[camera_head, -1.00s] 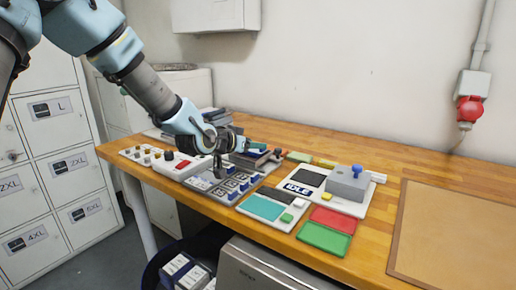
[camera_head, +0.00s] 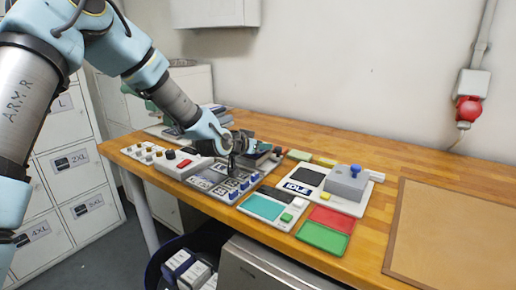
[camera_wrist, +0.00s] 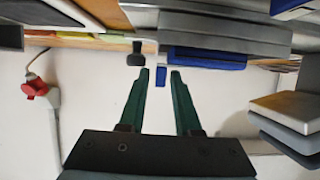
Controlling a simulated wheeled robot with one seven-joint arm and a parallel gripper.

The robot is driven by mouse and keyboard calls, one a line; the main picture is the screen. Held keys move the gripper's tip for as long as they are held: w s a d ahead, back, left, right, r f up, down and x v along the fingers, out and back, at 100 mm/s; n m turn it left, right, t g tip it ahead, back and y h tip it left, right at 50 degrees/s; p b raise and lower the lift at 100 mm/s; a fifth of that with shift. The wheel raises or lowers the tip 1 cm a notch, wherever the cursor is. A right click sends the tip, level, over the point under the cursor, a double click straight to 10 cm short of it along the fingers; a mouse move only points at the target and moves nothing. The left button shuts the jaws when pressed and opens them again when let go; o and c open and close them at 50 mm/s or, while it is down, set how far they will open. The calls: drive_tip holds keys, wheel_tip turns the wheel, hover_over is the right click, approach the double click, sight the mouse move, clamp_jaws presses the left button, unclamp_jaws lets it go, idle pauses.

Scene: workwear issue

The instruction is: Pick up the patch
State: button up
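My gripper (camera_head: 262,148) is over the middle of the bench, beside the labelled tray. In the wrist view its two green fingers (camera_wrist: 159,76) are apart, with white wall visible between them. A small blue piece (camera_wrist: 161,78) shows between the fingertips; I cannot tell whether it touches them or lies behind. The tray (camera_head: 207,184) has several dark compartments with pale markings and blue tabs along its front. I cannot tell which piece is the patch; it may be in this tray, partly hidden by my wrist.
A grey box with a blue knob (camera_head: 348,183) stands right of the tray. Red (camera_head: 332,219) and green (camera_head: 323,238) trays lie at the front. A button panel (camera_head: 181,163) is at left. A brown mat (camera_head: 455,235) is bare at right. Lockers (camera_head: 85,200) stand left.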

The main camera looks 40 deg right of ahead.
clamp_jaws()
idle(0.4)
